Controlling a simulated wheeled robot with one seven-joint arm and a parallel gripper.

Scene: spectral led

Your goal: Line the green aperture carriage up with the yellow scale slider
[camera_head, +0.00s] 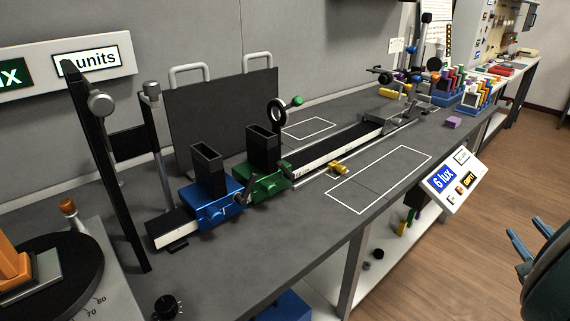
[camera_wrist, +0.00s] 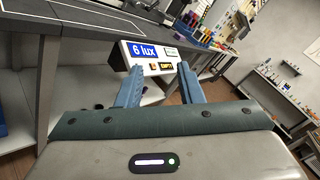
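The green aperture carriage (camera_head: 262,186) sits on the black rail (camera_head: 335,148) in the head view, right beside the blue carriage (camera_head: 215,204). The small yellow scale slider (camera_head: 339,168) is on the thin scale bar along the rail's front side, to the right of the green carriage. The two are apart along the rail. My gripper (camera_head: 512,247) is at the right edge of the head view, off the bench above the floor, far from both. In the wrist view my gripper's blue fingers (camera_wrist: 160,84) stand wide apart with nothing between them.
A tilted "6 lux" display (camera_head: 451,181) projects from the bench's front edge, between the bench and my gripper. A black upright screen (camera_head: 225,115) stands behind the carriages. An orange object on a dial (camera_head: 50,270) is at left. Outlined bench areas are clear.

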